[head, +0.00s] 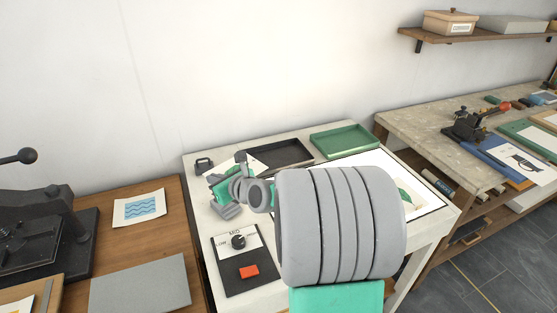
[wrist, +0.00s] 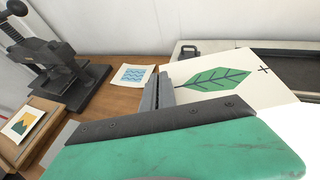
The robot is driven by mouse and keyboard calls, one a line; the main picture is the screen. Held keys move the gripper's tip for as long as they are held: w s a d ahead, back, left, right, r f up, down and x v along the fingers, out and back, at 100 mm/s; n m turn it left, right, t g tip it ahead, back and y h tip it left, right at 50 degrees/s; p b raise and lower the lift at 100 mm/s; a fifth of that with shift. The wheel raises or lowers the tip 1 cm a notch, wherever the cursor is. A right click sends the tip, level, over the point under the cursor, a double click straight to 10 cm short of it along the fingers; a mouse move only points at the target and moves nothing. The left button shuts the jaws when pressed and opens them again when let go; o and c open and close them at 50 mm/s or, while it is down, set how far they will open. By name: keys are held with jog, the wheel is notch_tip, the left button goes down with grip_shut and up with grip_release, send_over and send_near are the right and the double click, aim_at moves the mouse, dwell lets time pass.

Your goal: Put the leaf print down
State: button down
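The leaf print (wrist: 218,79) is a cream sheet with a green leaf, dark veins and a small cross mark near one corner. In the wrist view its left edge lies between the grey fingers of my gripper (wrist: 160,90), which look shut on it. In the head view my gripper (head: 241,165) is over the pale table, left of the black tray. Only a slice of the print (head: 247,162) shows there beside the fingers. My arm hides the middle of the table and much of the lit white panel (head: 433,193).
A black tray (head: 282,155) and a green tray (head: 343,141) stand at the table's back. A dial box (head: 255,285) with a red switch is in front. A wave print (head: 139,208) and grey slab (head: 140,284) lie on the wooden bench, left, beside a black press (head: 48,235).

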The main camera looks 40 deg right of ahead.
aim_at(248, 165)
jog(key=d+h, duration=0.1)
jog(key=d, duration=0.3)
jog(key=w+d+m, duration=0.1)
jog(key=d, duration=0.3)
jog(key=w+d+m+h, duration=0.1)
jog(key=d, duration=0.3)
jog(key=shift+w+d+f+h+b, duration=0.15)
jog(key=shift+w+f+h+b, duration=0.1)
jog(key=shift+f+h+b, duration=0.1)
jog(key=d+m+h, duration=0.2)
jog(key=d+m, duration=0.1)
jog(key=d, duration=1.1)
jog(key=shift+h, duration=0.25)
jog(key=w+f, duration=0.3)
jog(key=w, duration=0.1)
jog(key=w+a+f+p, duration=0.1)
jog(key=w+f, duration=0.3)
jog(key=w, duration=0.1)
jog(key=w+f+p, duration=0.1)
jog(key=w+f, duration=0.2)
jog(key=w, duration=0.1)
jog(key=shift+w+a+f, duration=0.2)
jog(key=shift+w+a, duration=0.05)
jog(key=shift+a, duration=0.1)
notch_tip(248, 165, down, 3)
jog(key=shift+w+f+p, duration=0.15)
jog(key=shift+p, duration=0.75)
